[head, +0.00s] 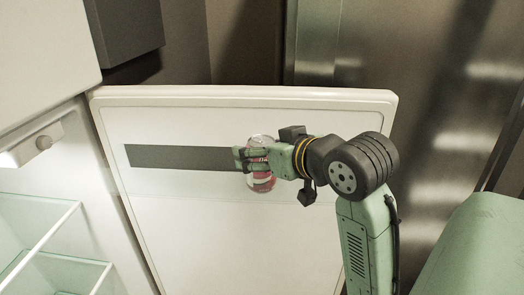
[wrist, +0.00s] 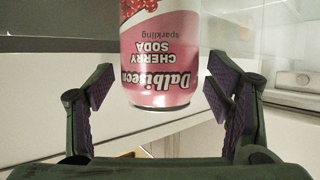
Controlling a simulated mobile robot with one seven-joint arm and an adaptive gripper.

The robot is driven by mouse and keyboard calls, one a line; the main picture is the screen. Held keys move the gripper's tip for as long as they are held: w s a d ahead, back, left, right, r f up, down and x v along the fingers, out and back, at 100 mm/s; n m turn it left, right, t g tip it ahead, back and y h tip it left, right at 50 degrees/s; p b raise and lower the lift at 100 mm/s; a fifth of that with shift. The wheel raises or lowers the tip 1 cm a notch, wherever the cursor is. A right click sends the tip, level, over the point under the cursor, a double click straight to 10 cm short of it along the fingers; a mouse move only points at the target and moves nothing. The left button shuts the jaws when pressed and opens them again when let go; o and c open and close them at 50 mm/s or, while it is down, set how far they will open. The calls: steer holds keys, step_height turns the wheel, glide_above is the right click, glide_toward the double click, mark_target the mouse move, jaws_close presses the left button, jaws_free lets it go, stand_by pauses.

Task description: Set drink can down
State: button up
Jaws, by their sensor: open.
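The drink can (head: 262,182) is pink and red with clear or silvery ends. It shows in front of the inner face of the open fridge door in the head view. In the wrist view the can (wrist: 160,50) reads "Dalbiseon Cherry Soda", with its print upside down. My gripper (head: 251,159) is around the can in the head view. In the wrist view my gripper (wrist: 160,92) is open, with one finger pad on each side of the can and small gaps beside it. I cannot tell what bears the can's weight.
The white fridge door (head: 240,235) stands open, with a dark grey strip (head: 180,157) across it. Glass shelves (head: 40,252) are inside the fridge at the left. A metal panel (head: 425,90) stands behind my arm. A green surface (head: 480,250) is at the lower right.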

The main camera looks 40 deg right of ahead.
steer(key=b+v, duration=0.2)
steer(key=v, duration=0.9)
steer(key=shift+s, duration=0.3)
steer(key=shift+w+a, duration=0.1)
